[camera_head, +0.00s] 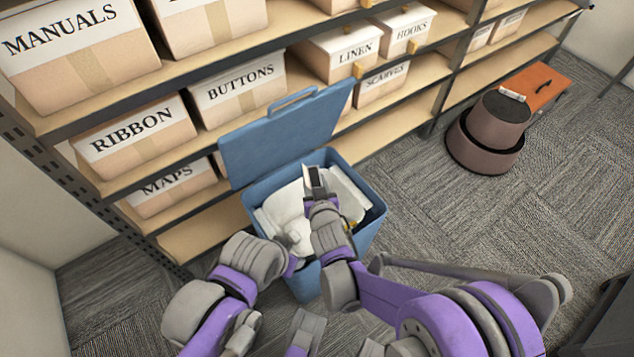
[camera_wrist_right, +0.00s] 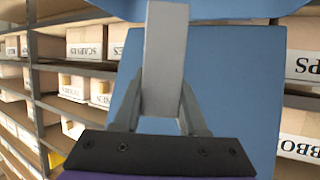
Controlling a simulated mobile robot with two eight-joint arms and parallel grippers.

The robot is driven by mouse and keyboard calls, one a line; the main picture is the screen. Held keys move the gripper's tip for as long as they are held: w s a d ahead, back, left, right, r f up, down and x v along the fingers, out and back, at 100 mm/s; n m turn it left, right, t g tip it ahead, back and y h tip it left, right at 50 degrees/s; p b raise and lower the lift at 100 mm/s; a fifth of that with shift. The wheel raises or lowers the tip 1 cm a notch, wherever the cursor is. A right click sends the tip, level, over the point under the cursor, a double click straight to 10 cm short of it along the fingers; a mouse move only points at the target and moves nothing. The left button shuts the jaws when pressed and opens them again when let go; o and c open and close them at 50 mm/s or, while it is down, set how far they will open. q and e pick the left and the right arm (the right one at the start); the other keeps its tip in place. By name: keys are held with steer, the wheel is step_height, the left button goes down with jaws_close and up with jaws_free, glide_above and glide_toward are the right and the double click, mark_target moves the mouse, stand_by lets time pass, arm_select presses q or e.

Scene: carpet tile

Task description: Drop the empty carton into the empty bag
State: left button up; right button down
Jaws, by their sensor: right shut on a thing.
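My right gripper (camera_head: 314,190) is shut on a small pale carton (camera_head: 312,176) with a dark face, held above the open blue bin (camera_head: 370,225). In the right wrist view the carton (camera_wrist_right: 165,60) stands as a light grey slab between the two fingers (camera_wrist_right: 160,105). White bag material (camera_head: 283,207) lines the bin on the left, and more white material (camera_head: 347,190) shows on the right. My arm hides part of the middle, so I cannot tell whether these are one bag or two. My left gripper (camera_head: 290,243) is at the bin's near left side; its fingertips are unclear.
The bin's blue lid (camera_head: 283,138) stands open toward the shelves. Shelves (camera_head: 400,122) with labelled boxes run behind. A brown round container (camera_head: 487,140) and an orange case (camera_head: 540,86) stand at the right. The carpet (camera_head: 450,215) between is clear.

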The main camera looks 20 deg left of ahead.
steer(key=shift+f+b, duration=1.65)
steer(key=shift+f, duration=1.1)
steer(key=shift+c, duration=1.9)
jaws_free()
steer(key=p+v, duration=0.2)
steer(key=v, duration=0.8)
steer(key=shift+s+d+r+p, duration=0.2)
steer(key=shift+s+r+p, duration=0.05)
steer(key=shift+s+p, duration=0.05)
